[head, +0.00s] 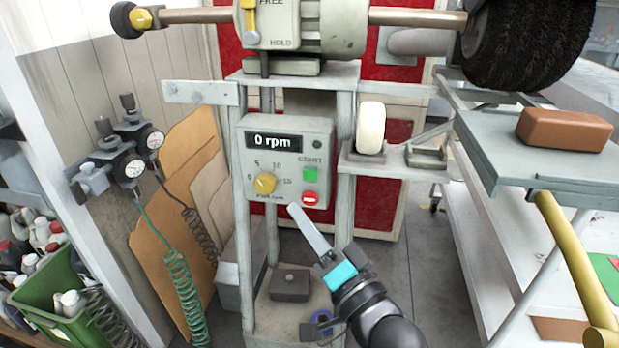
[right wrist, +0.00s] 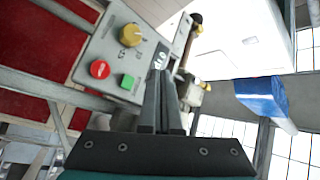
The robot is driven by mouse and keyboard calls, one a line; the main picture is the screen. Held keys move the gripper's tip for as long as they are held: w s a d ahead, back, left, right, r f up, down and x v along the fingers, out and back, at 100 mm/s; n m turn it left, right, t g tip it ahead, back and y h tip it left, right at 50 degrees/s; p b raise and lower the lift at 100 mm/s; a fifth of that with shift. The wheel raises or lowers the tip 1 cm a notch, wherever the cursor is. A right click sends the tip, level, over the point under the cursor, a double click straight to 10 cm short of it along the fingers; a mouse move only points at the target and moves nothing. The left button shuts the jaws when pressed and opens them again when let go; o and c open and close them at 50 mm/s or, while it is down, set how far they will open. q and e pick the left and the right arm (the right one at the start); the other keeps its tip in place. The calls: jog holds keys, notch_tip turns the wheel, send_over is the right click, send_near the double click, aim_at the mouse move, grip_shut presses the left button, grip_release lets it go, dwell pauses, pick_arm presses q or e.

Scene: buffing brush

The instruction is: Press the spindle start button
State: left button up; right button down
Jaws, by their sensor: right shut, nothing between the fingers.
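The grey control box (head: 288,142) sits on the machine's frame, with a display reading 0 rpm (head: 273,141). Its green start button (head: 310,174) is at the right, above a red button (head: 310,198) and beside a yellow knob (head: 265,183). My right gripper (head: 294,208) is shut and empty, its tip below and left of the red button in the head view. In the right wrist view the shut fingers (right wrist: 162,75) point toward the box, with the green button (right wrist: 127,82) left of them. I cannot tell whether the tip touches the box. My left gripper is not in view.
The spindle carries a black brush (head: 525,40) at the upper right. A white roller (head: 370,128) stands on a bracket right of the box. A brown block (head: 563,130) lies on a grey shelf (head: 480,150). Gauges with hoses (head: 133,168) hang at left.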

aim_at(303, 172)
pick_arm(q)
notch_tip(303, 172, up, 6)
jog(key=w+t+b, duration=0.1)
jog(key=b, duration=0.1)
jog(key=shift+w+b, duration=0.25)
jog(key=shift+b, duration=0.05)
pick_arm(e)
jog(key=shift+w+d, duration=0.35)
jog(key=shift+w, duration=0.9)
jog(key=shift+w+d, duration=0.3)
jog(key=shift+w, duration=0.95)
jog(key=shift+w+d, duration=0.35)
jog(key=shift+w, duration=0.9)
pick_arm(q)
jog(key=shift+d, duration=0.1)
pick_arm(e)
jog(key=shift+w, duration=0.15)
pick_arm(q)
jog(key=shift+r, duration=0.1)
pick_arm(e)
jog(key=shift+w+d, duration=0.1)
jog(key=shift+w, duration=0.15)
